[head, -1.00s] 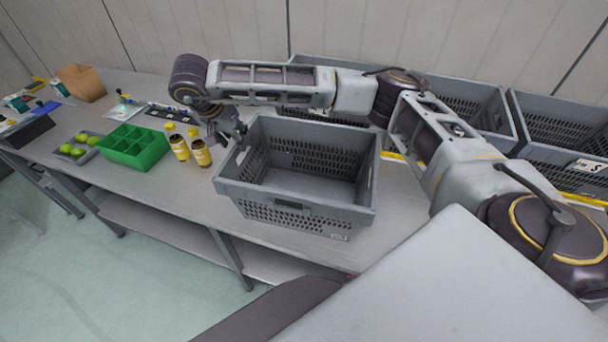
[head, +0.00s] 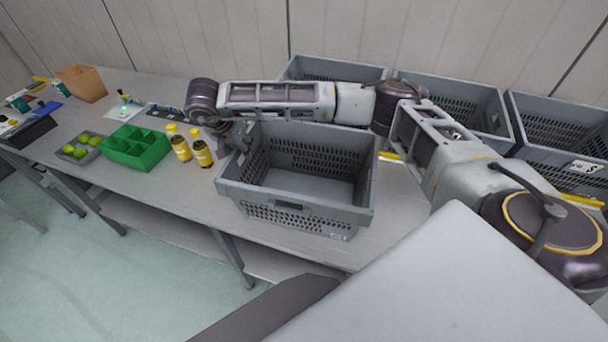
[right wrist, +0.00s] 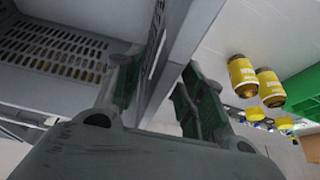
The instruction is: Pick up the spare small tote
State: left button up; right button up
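A grey open tote (head: 297,207) with slotted walls stands empty on the table in the head view. My right gripper (head: 238,138) is at the tote's left wall, pointing down; my arm partly hides the tote's back rim. In the right wrist view, the right gripper's fingers (right wrist: 158,82) are spread on both sides of the tote wall (right wrist: 186,45), one inside and one outside. A gap shows between the wall and the outer finger, so the gripper looks open. My left gripper is out of view.
Two yellow bottles (head: 203,153) stand just left of the tote. A green divided box (head: 136,147) and a tray of green fruit (head: 79,146) lie farther left. Several grey totes (head: 560,140) line the back right. The table in front of the tote is narrow.

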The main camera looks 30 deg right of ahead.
jog(key=shift+x, duration=0.75)
grip_shut()
jog(key=shift+r, duration=0.1)
